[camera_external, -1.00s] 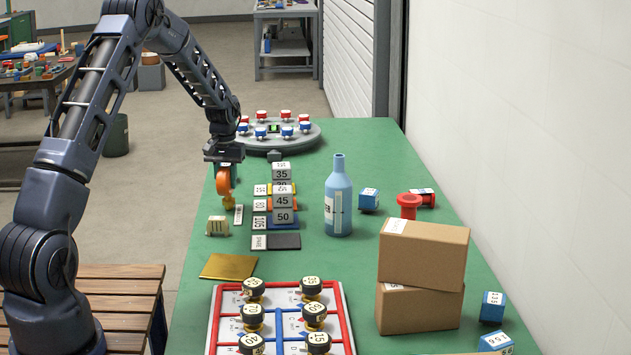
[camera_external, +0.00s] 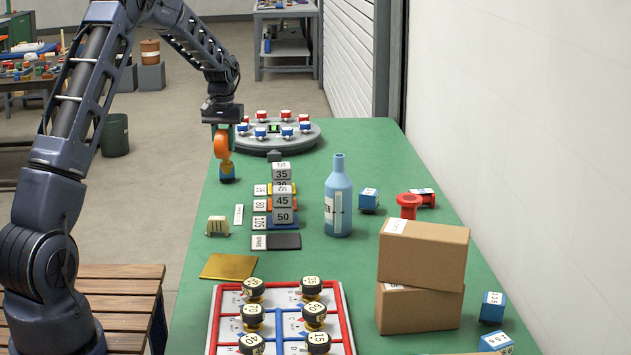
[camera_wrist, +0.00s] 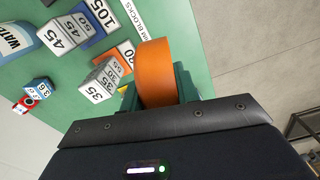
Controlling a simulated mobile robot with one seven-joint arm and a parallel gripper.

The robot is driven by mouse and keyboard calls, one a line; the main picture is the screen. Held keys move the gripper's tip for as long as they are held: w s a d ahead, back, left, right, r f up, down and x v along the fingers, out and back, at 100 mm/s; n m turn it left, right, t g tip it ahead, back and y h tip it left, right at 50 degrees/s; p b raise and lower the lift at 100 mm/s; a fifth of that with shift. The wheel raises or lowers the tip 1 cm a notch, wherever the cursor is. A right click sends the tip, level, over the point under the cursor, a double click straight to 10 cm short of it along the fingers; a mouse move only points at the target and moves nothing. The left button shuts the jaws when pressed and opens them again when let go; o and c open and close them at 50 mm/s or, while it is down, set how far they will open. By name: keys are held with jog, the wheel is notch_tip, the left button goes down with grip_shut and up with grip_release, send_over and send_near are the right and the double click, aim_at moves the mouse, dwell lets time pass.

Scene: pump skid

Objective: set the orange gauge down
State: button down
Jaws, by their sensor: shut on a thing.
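The orange gauge (camera_external: 221,143) is held in my gripper (camera_external: 221,128) over the far left part of the green table. In the wrist view its broad orange rim (camera_wrist: 157,70) sits between the dark green fingers of my gripper (camera_wrist: 160,88), which are shut on it. The gauge's face is turned out of sight. A small yellow and blue piece (camera_external: 227,172) shows just below the orange body. I cannot tell whether it belongs to the gauge or stands behind it. The gauge looks raised above the table.
Numbered blocks (camera_external: 283,200) stand in stacks to the near right. A round grey turntable (camera_external: 283,141) with red and blue knobs lies to the far right. A blue bottle (camera_external: 338,200), cardboard boxes (camera_external: 425,255) and a brass plate (camera_external: 228,266) are nearer. The green table's left strip has bare room.

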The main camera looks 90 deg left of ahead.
notch_tip(320, 180, up, 15)
jog(key=w+d+f+n, duration=0.1)
jog(key=w, duration=1.4)
jog(key=w+d+f+n, duration=0.1)
jog(key=w+d+n, duration=0.1)
jog(key=w, duration=1.3)
notch_tip(320, 180, down, 24)
jog(key=shift+a+r, duration=0.1)
jog(key=shift+a, duration=0.05)
jog(key=c, duration=1.1)
grip_release()
jog(key=shift+f, duration=0.2)
jog(key=shift+o, duration=0.2)
notch_tip(320, 180, up, 12)
jog(key=shift+r, duration=0.15)
